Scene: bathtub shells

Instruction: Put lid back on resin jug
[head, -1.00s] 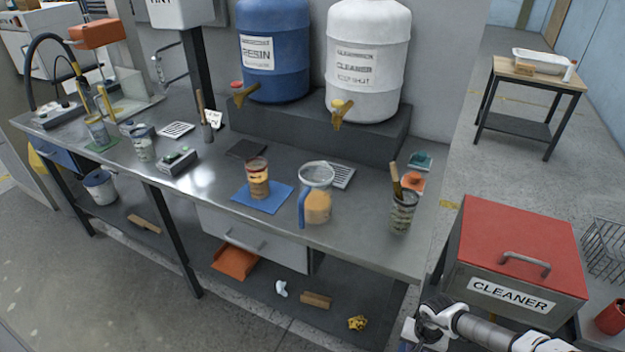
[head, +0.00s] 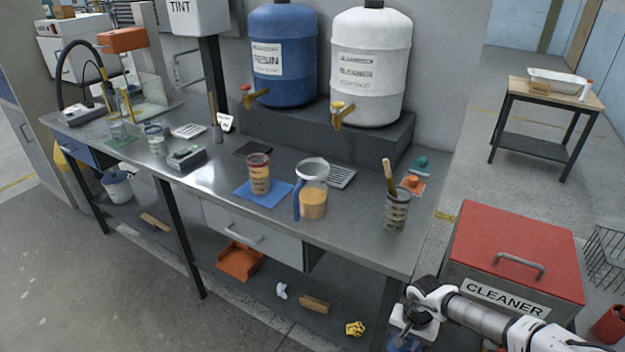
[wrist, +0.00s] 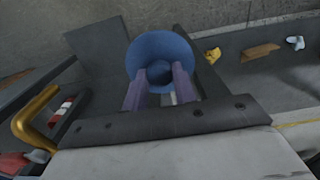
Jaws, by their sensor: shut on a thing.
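A clear jug with a blue handle and amber resin in it (head: 313,203) stands upright on the metal bench, right of the blue mat. Its top looks open, with a pale rim. My gripper (head: 404,334) is low at the bench's front right corner, below bench-top height. In the wrist view my gripper (wrist: 160,75) is shut on a round blue lid (wrist: 160,50). The lid also shows in the head view (head: 404,344), partly cut off by the bottom edge.
A layered cup (head: 259,172) stands on a blue mat (head: 272,201) left of the jug. A cup with a brush (head: 396,211) stands to its right. Resin (head: 282,55) and cleaner drums (head: 369,70) stand behind. A red-lidded cleaner box (head: 513,250) is beside my arm.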

